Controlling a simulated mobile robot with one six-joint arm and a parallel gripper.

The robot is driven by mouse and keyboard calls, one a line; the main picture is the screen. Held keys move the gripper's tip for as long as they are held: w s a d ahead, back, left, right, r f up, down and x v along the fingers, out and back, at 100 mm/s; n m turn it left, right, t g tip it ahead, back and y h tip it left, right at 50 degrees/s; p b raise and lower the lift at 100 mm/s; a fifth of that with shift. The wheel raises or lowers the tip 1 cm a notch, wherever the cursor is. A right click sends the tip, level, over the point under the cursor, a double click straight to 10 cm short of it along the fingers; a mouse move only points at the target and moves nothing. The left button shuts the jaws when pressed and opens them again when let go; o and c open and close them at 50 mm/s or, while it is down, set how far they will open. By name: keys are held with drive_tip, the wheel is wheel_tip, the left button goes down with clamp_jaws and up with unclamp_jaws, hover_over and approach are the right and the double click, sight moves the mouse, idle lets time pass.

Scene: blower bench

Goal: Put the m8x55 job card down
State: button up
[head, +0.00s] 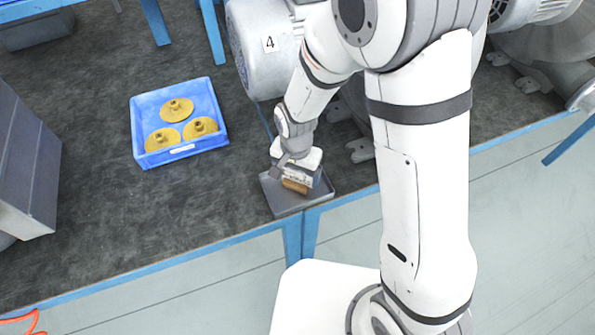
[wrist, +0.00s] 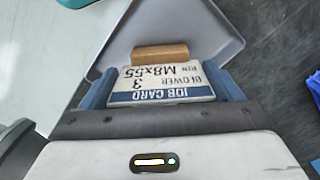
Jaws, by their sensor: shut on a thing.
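The m8x55 job card (wrist: 160,83) is a white card with a blue band, reading "JOB CARD", "BLOWER 3" and "PIN M8x55", upside down in the wrist view. My gripper (wrist: 163,88) is shut on it, with one blue-grey finger at each side edge. A wooden block (wrist: 160,53) lies against the card's far edge; it also shows in the head view (head: 295,186). I cannot tell whether the two are joined. The card is over a shallow grey tray (head: 286,204), whose rim also shows in the wrist view (wrist: 205,22). Contact with the tray floor is unclear.
The tray is at the bench's front edge. A blue bin (head: 180,152) with 3 yellow flanged parts stands to its left. A grey blower motor marked 4 (head: 258,65) stands behind my gripper. Dark bench top (head: 95,215) is clear left of the tray.

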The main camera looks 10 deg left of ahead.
sight(296, 182)
drive_tip(key=o, duration=0.8)
drive_tip(key=shift+o, duration=0.2)
wheel_tip(296, 182, up, 12)
drive_tip(key=s+d+r+t, duration=0.1)
drive_tip(key=s+d+r, duration=0.1)
drive_tip(key=d, duration=0.6)
drive_tip(key=s+d+r+n+t, duration=0.1)
drive_tip(key=s+d+r, duration=0.2)
drive_tip(key=d+r, duration=0.2)
drive_tip(key=s+d+r+n, duration=0.1)
drive_tip(key=d+r, duration=0.3)
drive_tip(key=d, duration=0.6)
drive_tip(key=shift+s+d+r+t, duration=0.15)
drive_tip(key=shift+s+d+t, duration=0.2)
drive_tip(key=shift+s, duration=0.55)
